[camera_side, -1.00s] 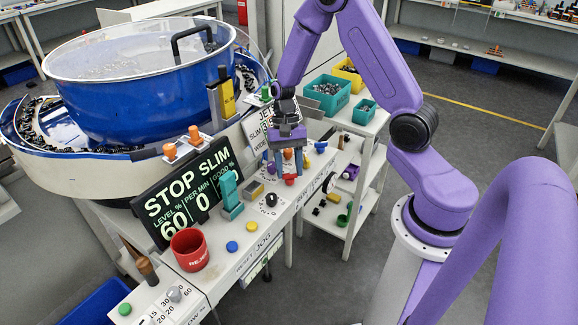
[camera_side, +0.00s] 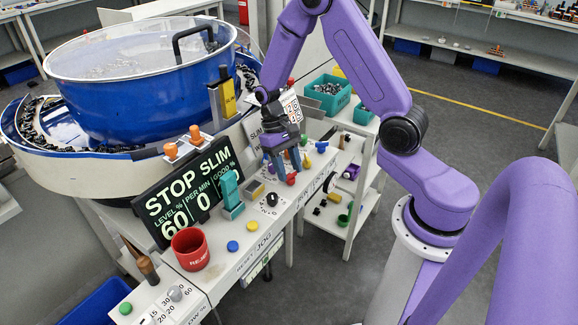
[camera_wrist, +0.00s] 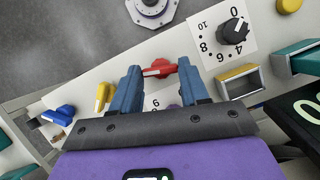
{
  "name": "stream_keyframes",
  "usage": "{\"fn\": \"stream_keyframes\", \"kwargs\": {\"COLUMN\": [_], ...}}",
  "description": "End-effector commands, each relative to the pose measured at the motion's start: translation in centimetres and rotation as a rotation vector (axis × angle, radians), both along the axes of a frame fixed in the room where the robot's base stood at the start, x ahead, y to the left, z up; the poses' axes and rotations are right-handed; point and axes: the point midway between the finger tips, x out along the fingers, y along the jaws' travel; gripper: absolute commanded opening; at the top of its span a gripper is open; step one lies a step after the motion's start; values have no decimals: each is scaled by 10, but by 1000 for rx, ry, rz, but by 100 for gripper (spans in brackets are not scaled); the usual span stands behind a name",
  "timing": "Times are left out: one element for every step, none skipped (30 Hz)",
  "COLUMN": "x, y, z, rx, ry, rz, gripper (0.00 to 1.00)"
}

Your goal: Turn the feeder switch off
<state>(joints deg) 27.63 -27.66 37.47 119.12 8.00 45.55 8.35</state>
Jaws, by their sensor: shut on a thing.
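A red switch handle (camera_wrist: 160,68) sits on the white panel and lies between my gripper's blue fingertips in the wrist view. It also shows as a small red piece (camera_side: 291,179) at the fingertips in the side view. My gripper (camera_side: 284,168) is tilted over the panel and shut on this handle; its fingertips also show in the wrist view (camera_wrist: 160,72). The fingers partly hide the label around the handle, so I cannot read its name. The display board (camera_side: 187,192) reads STOP SLIM, with level 60 and 0 per minute.
A black dial (camera_wrist: 233,32) is nearby on the panel. A yellow lever (camera_wrist: 102,96) and blue lever (camera_wrist: 58,113) stand beside the fingers. A teal bracket (camera_side: 231,194), red reject cup (camera_side: 189,249) and the blue feeder bowl (camera_side: 140,95) are left of my gripper.

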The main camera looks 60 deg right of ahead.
Motion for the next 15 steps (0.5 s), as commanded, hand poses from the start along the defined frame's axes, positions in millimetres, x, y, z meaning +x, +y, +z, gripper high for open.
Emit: {"fn": "stream_keyframes", "kwargs": {"x": [1,1,1,1,1,1,1,1,1,1,1,1,1,1,1], "y": [1,1,2,2,2,3,3,3,4,4,4,4,5,5,5], "z": [1,1,1,1,1,1,1,1,1,1,1,1,1,1,1], "rx": [0,0,0,1,0,0,0,0,0,0,1,-1,0,0,0], "ry": [-1,-1,-1,-1,-1,-1,-1,-1,-1,-1,-1,-2,-2,-2,-3], "rz": [45,74,113,140,170,208,235,265,303,331,359,399,426,455,492], "gripper": [14,14,14,14,14,14,14,14,14,14,14,14,14,14,14]}}
